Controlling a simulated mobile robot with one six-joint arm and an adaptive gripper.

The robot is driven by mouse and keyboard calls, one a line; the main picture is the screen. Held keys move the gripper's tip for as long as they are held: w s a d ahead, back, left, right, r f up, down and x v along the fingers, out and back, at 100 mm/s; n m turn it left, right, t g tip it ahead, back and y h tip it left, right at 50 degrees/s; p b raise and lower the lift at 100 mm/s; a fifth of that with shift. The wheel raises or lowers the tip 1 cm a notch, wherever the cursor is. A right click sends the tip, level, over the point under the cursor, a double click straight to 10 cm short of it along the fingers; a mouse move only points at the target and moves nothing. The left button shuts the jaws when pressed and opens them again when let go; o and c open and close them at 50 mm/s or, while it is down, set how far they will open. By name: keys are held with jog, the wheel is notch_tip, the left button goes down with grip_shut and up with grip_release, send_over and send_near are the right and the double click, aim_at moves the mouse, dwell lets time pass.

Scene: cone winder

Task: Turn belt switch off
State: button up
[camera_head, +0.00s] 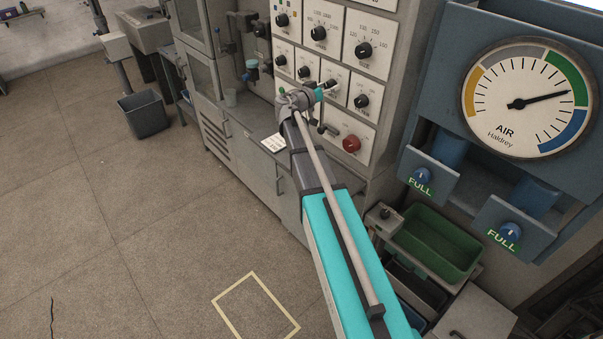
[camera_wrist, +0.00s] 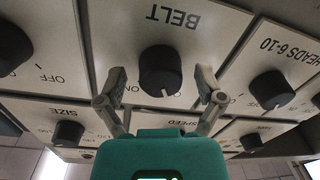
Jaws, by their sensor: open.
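The belt switch (camera_wrist: 161,72) is a round black knob on a white panel marked BELT, upside down in the wrist view. Its white pointer line shows at the knob's lower edge in that picture. An ON mark (camera_wrist: 132,88) is partly visible left of the knob; the mark on the other side is mostly hidden by a finger. My gripper (camera_wrist: 160,86) is open, one finger on each side of the knob, with gaps visible; I cannot tell whether its tips reach the knob's depth. In the head view my gripper (camera_head: 325,92) is small, at the control panel.
Neighbouring knobs HEADS 6-10 (camera_wrist: 272,90) and SIZE (camera_wrist: 68,134) are close by. A red button (camera_head: 351,143) sits low on the panel. An air gauge (camera_head: 527,98) and a green bin (camera_head: 436,243) are on the right. The floor at left is mostly clear.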

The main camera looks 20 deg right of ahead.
jog(key=shift+m, duration=0.7)
jog(key=shift+s+a, duration=0.15)
jog(key=shift+a, duration=0.05)
jog(key=v, duration=1.4)
jog(key=s+a+f+n+g+y, duration=0.2)
jog(key=s+f+y, duration=0.2)
jog(key=s+f, duration=0.2)
jog(key=s+a+f+n+g+y+b, duration=0.1)
jog(key=s+f+n+g+y, duration=0.2)
jog(key=f, duration=0.7)
jog(key=shift+s+a+n+y, duration=0.35)
jog(key=shift+s+y, duration=0.85)
jog(key=shift+s, duration=1)
